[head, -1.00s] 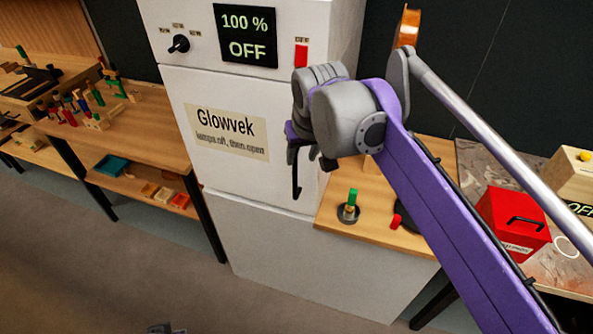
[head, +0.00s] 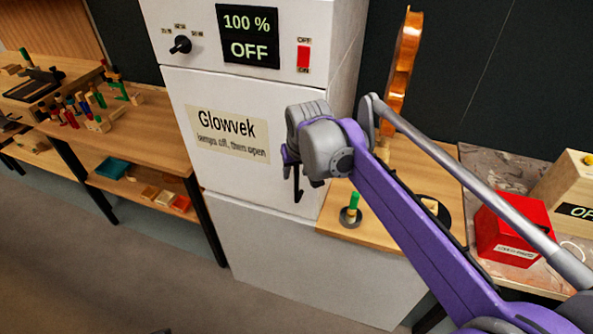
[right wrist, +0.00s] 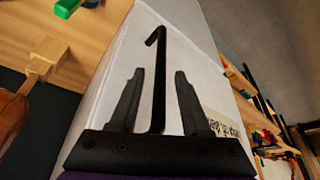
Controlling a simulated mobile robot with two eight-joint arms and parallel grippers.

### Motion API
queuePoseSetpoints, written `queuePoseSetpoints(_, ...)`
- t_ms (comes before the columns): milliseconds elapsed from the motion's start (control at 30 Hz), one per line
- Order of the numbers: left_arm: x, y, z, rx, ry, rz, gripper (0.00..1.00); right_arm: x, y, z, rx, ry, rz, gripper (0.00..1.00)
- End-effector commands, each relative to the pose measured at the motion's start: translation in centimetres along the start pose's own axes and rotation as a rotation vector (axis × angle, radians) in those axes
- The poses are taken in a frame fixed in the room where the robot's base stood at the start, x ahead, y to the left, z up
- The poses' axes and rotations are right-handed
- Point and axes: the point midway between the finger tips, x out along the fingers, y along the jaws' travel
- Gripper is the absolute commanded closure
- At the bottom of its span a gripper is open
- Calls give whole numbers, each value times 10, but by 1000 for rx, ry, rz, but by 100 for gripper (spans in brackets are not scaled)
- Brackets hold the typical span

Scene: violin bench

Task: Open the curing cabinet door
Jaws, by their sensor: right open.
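The curing cabinet (head: 185,80) is white, with a display reading 100 % and OFF. Its door (head: 225,175), labelled "Glowvek", looks shut. A black bar handle (head: 298,188) is at the door's right edge, partly hidden by my right gripper in the head view. My right gripper (head: 292,163) is at the upper part of this handle. In the right wrist view, the open fingers (right wrist: 159,78) stand on either side of the handle (right wrist: 159,100), with a gap on both sides. My left gripper cannot be made out.
Right of the cabinet, a wooden bench (head: 345,228) bears a green-topped piece (head: 353,203) on a dark round base and a violin (head: 402,70). A red box (head: 505,232) stands farther right. A shelved bench (head: 150,130) is at left. Floor in front is open.

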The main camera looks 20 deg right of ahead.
Motion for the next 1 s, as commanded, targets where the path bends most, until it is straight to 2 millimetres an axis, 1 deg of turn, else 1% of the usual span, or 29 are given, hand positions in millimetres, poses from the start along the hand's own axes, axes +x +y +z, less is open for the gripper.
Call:
queuePoseSetpoints(167,0,0,0,0,0,0,100,0,0,0,0,0,0,53)
queuePoseSetpoints(200,0,0,0,0,0,0,100,0,0,0,0,0,0,55)
queuePoseSetpoints(267,0,0,0,0,0,0,100,0,0,0,0,0,0,65)
queuePoseSetpoints(400,0,0,0,0,0,0,100,0,0,0,0,0,0,91)
queuePoseSetpoints(467,0,0,0,0,0,0,100,0,0,0,0,0,0,100)
queuePoseSetpoints(1000,0,0,0,0,0,0,100,0,0,0,0,0,0,100)
